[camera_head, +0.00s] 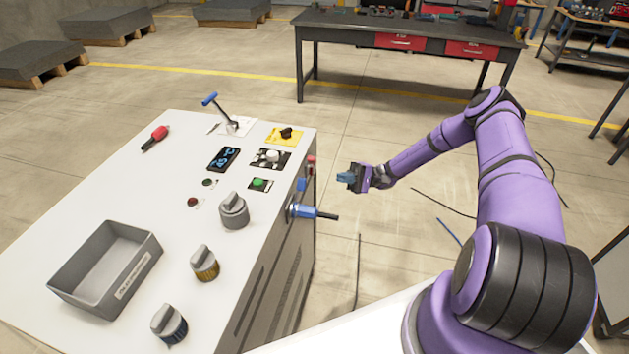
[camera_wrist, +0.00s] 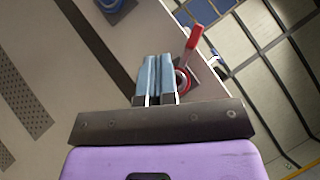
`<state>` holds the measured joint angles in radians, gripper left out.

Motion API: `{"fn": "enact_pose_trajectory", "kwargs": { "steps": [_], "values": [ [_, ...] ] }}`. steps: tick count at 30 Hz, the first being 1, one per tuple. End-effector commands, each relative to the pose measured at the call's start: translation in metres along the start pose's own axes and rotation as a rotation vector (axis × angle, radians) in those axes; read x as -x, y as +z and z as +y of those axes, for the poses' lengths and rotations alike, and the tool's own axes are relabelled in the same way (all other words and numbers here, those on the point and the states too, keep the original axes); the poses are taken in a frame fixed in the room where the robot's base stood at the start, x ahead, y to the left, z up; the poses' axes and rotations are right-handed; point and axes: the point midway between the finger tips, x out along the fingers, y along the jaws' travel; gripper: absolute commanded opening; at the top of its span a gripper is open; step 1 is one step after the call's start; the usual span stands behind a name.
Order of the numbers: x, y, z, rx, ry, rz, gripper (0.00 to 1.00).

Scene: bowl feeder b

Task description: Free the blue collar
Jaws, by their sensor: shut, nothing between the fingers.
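In the head view a blue collar-like fitting (camera_head: 304,211) with a dark rod sticking out of it sits on the side face of the white-topped cabinet. A round blue part (camera_wrist: 112,6), perhaps the same fitting, is cut off by the top edge of the wrist view. My gripper (camera_head: 346,178) is shut and empty, to the right of the cabinet's side and apart from the collar. Its blue-grey fingers (camera_wrist: 155,75) lie together in the wrist view. What holds the collar is not clear.
A red lever (camera_wrist: 193,40) with a red ring is just right of my fingertips in the wrist view. A smaller blue part (camera_head: 301,184) is above the collar. Knobs, buttons and a grey bin (camera_head: 140,275) are on the cabinet top (camera_head: 100,205).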

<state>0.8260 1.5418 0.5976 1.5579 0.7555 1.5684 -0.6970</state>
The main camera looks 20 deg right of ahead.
Motion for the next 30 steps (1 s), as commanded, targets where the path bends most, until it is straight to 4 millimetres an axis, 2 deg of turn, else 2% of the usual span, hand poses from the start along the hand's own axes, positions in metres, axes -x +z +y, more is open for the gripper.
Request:
{"fn": "enact_pose_trajectory", "kwargs": {
  "steps": [5, 8, 21, 30],
  "values": [
    [-0.009, 0.000, 0.000, -0.001, 0.000, -0.001, 0.00],
    [-0.023, 0.000, 0.000, -0.002, 0.000, -0.002, 0.00],
    [-0.103, 0.001, 0.000, -0.002, 0.002, -0.003, 0.00],
    [-0.125, 0.025, 0.000, 0.000, 0.001, 0.000, 0.00]
  ]
}}
